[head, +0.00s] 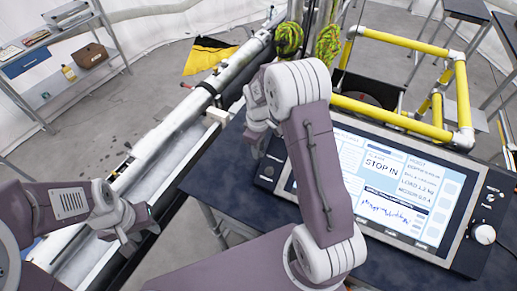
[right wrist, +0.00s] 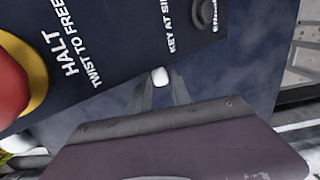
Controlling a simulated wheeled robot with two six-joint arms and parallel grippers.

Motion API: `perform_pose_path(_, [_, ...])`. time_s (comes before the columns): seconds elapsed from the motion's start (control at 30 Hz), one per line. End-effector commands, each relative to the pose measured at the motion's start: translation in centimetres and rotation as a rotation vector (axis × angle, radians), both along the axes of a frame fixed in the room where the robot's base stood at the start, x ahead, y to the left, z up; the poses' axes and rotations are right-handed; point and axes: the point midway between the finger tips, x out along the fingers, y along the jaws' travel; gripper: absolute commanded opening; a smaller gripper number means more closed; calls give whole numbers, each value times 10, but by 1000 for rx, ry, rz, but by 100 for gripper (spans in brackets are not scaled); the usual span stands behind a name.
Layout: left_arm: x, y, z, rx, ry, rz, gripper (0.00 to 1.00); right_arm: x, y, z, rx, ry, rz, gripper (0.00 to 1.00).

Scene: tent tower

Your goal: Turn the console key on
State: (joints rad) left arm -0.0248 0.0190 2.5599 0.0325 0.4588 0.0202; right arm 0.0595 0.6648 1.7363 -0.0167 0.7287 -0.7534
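The console (head: 375,190) has a lit screen reading "STOP IN". In the right wrist view its dark panel (right wrist: 120,45) shows a "KEY AT SI..." label, cut off by the frame, and a black round knob (right wrist: 206,14). The key itself I cannot make out for sure. My right gripper (head: 259,146) is beside the console's left edge. In the right wrist view its fingers (right wrist: 161,88) stand apart, with a small white rounded thing (right wrist: 160,77) at the tips; whether they touch it I cannot tell. My left gripper (head: 144,228) is open and empty, away from the console.
A red button on a yellow ring (right wrist: 15,80), marked "HALT", is close by on the panel. A white knob (head: 484,234) is at the console's right. Yellow pipe framing (head: 400,116) stands behind it. A long silver tube (head: 170,130) lies left of the console.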

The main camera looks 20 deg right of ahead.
Motion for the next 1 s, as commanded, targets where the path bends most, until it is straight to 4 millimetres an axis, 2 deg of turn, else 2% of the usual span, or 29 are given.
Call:
perform_pose_path(0.07, [0, 0, 0, 0, 0, 0, 36, 0, 0, 0, 0, 0, 0, 44])
perform_pose_path(0.37, [0, 0, -1, 0, 0, 0, 36, 0, 0, 2, 0, 0, 0, 44])
perform_pose_path(0.47, [0, 0, -3, 0, 0, 0, 36, 1, 0, 14, 0, -4, 0, 44])
perform_pose_path(0.7, [0, 0, -10, 0, 0, 0, 36, 1, 1, 67, 0, -5, 1, 44])
perform_pose_path(0.8, [0, 0, -10, 0, 0, 0, 36, 0, 1, 82, 0, -3, 1, 44])
perform_pose_path(1.0, [0, 0, -10, 0, 0, 0, 36, -1, 1, 91, 1, 1, 0, 44])
